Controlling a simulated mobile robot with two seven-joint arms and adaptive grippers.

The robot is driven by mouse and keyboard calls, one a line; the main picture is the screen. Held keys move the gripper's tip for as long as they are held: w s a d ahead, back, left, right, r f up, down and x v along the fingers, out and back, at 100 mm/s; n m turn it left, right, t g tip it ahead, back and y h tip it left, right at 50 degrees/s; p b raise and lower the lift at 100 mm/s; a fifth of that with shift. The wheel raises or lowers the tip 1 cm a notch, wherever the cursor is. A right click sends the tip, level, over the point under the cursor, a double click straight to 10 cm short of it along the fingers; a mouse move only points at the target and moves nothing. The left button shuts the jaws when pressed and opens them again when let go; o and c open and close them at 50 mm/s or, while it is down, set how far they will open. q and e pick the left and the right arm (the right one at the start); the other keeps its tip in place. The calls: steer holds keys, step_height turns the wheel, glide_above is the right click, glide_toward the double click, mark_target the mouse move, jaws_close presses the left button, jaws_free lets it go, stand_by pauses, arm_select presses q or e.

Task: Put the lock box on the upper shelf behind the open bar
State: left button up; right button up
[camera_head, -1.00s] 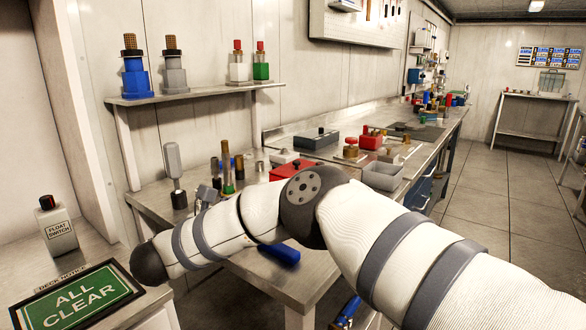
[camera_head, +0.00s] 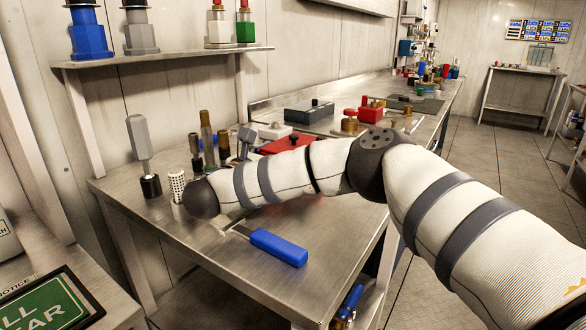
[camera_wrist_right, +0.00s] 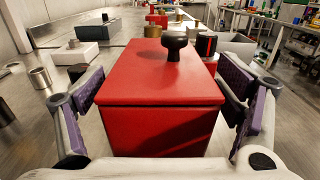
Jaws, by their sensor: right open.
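A red lidded box, which I take for the lock box, fills the middle of the right wrist view (camera_wrist_right: 160,75), with a black knob on its lid. In the head view it stands on the metal bench (camera_head: 205,265), partly hidden behind my right arm. My right gripper (camera_wrist_right: 160,105) is open, with one purple-padded finger on each side of the box; I cannot tell whether they touch it. In the head view the gripper is hidden or unclear. A wall shelf (camera_head: 165,55) is at upper left. I make out no open bar. My left gripper is not in view.
The shelf carries blue, grey, white and green valve-like items along its edge. A silver-handled tool (camera_head: 139,145), a perforated cup (camera_head: 177,186) and several upright rods stand left of my arm. A blue-handled scraper (camera_head: 278,247) lies in front. A dark grey box (camera_head: 308,112) stands behind the red one.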

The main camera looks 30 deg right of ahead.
steer(key=shift+r, duration=0.25)
steer(key=c, duration=1.6)
steer(key=shift+r, duration=0.1)
steer(key=shift+c, duration=1.2)
steer(key=shift+r, duration=0.1)
